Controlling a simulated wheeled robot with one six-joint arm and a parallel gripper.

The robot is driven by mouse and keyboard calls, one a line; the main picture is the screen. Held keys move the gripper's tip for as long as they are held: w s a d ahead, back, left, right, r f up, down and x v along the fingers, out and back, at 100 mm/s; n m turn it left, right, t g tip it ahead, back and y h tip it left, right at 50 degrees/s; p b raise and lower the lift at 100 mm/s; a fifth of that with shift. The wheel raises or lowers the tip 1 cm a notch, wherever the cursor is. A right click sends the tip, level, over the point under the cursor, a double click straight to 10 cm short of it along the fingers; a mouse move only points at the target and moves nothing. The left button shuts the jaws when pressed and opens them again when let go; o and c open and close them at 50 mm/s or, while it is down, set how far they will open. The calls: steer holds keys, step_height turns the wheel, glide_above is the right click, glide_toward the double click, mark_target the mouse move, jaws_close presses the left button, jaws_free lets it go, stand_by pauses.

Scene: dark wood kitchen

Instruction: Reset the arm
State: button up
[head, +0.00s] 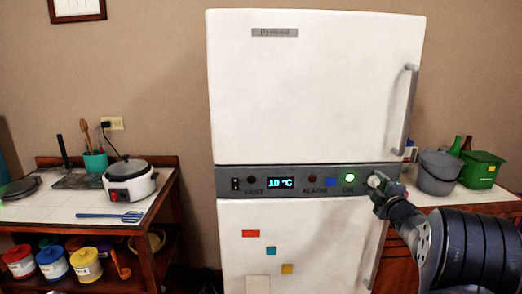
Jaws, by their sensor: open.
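My arm reaches in from the lower right of the head view. My gripper (382,189) is at its far end, in front of the right part of the control panel (225,182) of a white fridge (310,90). It is small and partly hidden by my own wrist. Its jaws are open. A pale round knob (375,181) shows at the fingertips; I cannot tell whether they touch it. The panel has a lit display (282,183) reading about 1.0 °C and a green light (350,177) above the word ON.
The fridge's upper door handle (408,105) stands out just above my gripper. A grey bucket (438,172) and a green bin (481,169) stand on the counter behind my arm. At left, a table (60,208) holds a rice cooker (130,181) and a blue spatula (112,216).

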steer(key=n+b, duration=0.2)
steer(key=n, duration=0.4)
steer(key=shift+f, duration=0.2)
steer(key=n+b, duration=0.1)
steer(key=n, duration=0.2)
steer(key=shift+n, duration=0.4)
steer(key=shift+d+n, duration=0.15)
steer(key=shift+n, duration=1.55)
steer(key=shift+f, duration=0.1)
